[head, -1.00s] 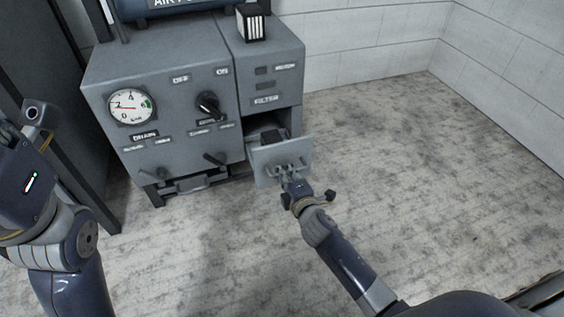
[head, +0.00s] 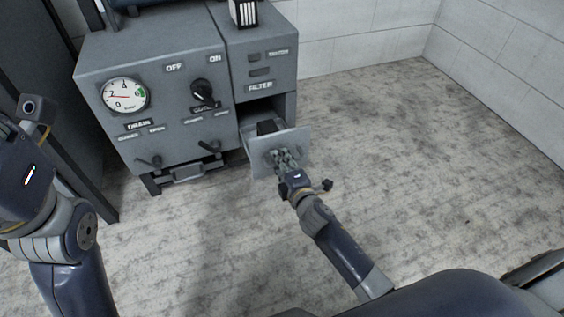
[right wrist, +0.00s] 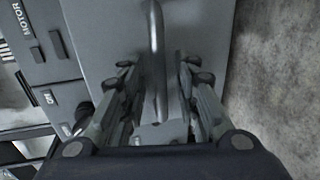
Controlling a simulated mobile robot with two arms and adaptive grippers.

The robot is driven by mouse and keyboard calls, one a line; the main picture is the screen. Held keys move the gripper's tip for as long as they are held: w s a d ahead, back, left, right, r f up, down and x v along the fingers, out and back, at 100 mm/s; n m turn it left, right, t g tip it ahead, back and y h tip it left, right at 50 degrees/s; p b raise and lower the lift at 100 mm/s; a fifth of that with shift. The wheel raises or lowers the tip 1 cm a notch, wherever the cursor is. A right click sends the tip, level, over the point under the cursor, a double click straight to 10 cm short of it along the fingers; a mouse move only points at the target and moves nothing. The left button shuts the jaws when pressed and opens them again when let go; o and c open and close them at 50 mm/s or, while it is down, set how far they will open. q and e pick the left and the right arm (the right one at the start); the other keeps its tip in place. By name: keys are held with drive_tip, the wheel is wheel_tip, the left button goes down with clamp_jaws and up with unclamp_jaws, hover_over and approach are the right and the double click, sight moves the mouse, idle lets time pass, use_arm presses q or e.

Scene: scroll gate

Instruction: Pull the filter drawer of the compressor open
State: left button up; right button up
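The compressor (head: 180,95) is a grey cabinet against the wall. Its filter drawer (head: 302,146), below the FILTER label, stands open, with its front panel out from the cabinet and a dark block (head: 268,127) inside. My right gripper (head: 283,158) is at the drawer's front. In the right wrist view, the drawer's upright bar handle (right wrist: 155,45) runs between the fingers (right wrist: 158,95), which close in around it; the exact contact is partly hidden. My left gripper (head: 12,135) is only partly in view at the left edge, away from the cabinet; its fingers are unclear.
The cabinet front carries a round gauge (head: 124,95), a black rotary knob (head: 204,93) and two small levers, one of them at the drain label (head: 150,162). A black-and-white filter block (head: 244,13) stands on top. The floor (head: 400,180) right of the drawer is clear.

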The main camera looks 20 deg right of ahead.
drive_tip(key=shift+s, duration=0.1)
drive_tip(key=v, duration=1.2)
drive_tip(key=shift+a, duration=0.1)
